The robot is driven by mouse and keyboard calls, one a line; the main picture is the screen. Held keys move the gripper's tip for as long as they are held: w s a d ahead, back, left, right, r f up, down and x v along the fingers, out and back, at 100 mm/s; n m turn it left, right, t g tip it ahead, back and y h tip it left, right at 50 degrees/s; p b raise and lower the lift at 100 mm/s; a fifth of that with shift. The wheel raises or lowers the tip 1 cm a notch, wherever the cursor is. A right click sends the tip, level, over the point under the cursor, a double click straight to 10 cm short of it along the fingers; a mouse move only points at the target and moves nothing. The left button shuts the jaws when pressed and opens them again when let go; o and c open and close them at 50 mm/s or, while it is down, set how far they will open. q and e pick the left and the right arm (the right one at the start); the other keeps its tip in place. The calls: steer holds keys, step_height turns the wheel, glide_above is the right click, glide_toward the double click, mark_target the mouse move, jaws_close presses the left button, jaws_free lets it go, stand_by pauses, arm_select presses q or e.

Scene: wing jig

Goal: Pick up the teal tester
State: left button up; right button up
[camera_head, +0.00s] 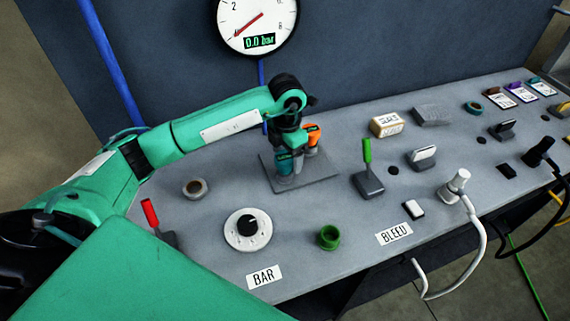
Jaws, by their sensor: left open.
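The teal tester (284,163) stands upright on a grey square base plate (315,187) in the middle of the bench. An orange tester (313,134) stands just behind and to the right of it on the same plate. My left gripper (291,150) points down from above at the teal tester and is open. It hides the tester's upper part, and I cannot tell whether the fingers touch it. My right gripper is not in view.
A green lever (368,167) stands right of the plate. In front are a white dial (248,229) and a green ring (329,237). A red lever (152,215) is near my left arm. A gauge (258,20) reading 0.0 bar hangs on the back wall.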

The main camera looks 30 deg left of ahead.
arm_select(q)
steer(key=f, duration=0.1)
steer(key=f+p, duration=0.1)
steer(key=f, duration=0.1)
steer(key=shift+s+a+f+p, duration=0.15)
steer(key=shift+s+a+p, duration=0.1)
steer(key=shift+p, duration=0.15)
steer(key=shift+w+f, duration=0.1)
steer(key=shift+f, duration=0.45)
steer(key=c, duration=1)
steer(key=shift+c, duration=0.2)
